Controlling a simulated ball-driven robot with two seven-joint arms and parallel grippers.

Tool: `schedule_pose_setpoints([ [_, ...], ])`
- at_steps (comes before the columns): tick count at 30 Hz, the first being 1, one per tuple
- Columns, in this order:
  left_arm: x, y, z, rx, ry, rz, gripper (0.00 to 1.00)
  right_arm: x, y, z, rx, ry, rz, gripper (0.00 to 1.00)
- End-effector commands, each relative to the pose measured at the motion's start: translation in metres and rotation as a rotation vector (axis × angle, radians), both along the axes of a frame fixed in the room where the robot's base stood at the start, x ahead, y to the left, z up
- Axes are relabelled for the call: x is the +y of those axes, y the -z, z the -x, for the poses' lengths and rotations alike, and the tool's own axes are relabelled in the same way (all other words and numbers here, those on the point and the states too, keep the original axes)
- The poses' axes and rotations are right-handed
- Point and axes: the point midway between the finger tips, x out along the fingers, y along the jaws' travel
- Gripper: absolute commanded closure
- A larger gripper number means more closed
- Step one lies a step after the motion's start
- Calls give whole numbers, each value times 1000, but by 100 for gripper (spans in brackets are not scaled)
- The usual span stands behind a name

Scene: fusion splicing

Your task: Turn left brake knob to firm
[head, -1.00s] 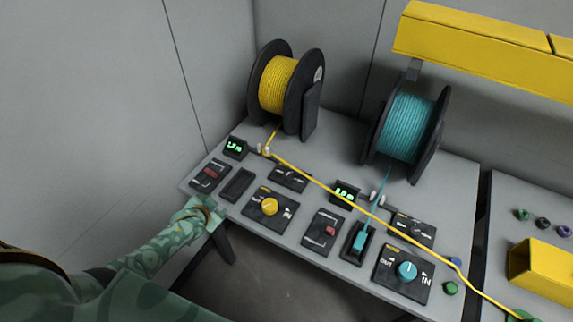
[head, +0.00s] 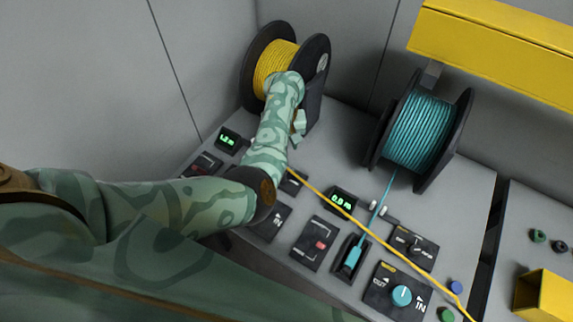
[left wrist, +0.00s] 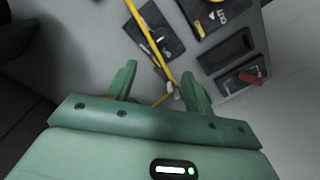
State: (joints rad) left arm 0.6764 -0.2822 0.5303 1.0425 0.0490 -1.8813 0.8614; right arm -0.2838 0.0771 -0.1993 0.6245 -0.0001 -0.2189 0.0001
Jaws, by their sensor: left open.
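The left brake knob panel (head: 295,182) is a black plate on the desk below the yellow reel, mostly hidden behind my left arm in the head view. In the left wrist view the brake panel (left wrist: 152,30) shows whole, with a small pale-marked knob (left wrist: 159,38). The yellow fibre runs close past it. My left gripper (left wrist: 157,82) is open and empty, its two green fingers apart, with the panel beyond the fingertips. In the head view the left gripper (head: 299,125) is by the yellow reel's stand, largely hidden by the forearm. My right gripper is not in view.
The yellow reel (head: 273,69) stands behind my left arm, and the teal reel (head: 418,128) to its right. The yellow fibre (head: 380,230) crosses the desk diagonally. A right brake panel (head: 410,247), red-switch panels (head: 316,243) and a teal knob (head: 401,295) occupy the front.

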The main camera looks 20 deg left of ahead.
Motion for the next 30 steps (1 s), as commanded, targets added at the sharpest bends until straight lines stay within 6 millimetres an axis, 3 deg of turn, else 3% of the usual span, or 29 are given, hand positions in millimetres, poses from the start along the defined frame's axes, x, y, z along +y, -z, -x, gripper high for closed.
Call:
schedule_pose_setpoints([
  [5, 0, 27, 3, 15, 1, 1, 48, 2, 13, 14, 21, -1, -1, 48],
  [9, 1, 64, 4, 14, 2, -1, 48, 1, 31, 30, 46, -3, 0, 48],
  [18, 3, 136, 5, 13, 3, 0, 48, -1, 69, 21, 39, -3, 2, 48],
  [24, 4, 158, 5, 9, 2, 0, 48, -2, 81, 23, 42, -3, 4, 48],
  [30, 4, 161, 5, 9, 3, 1, 48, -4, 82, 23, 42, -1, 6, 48],
])
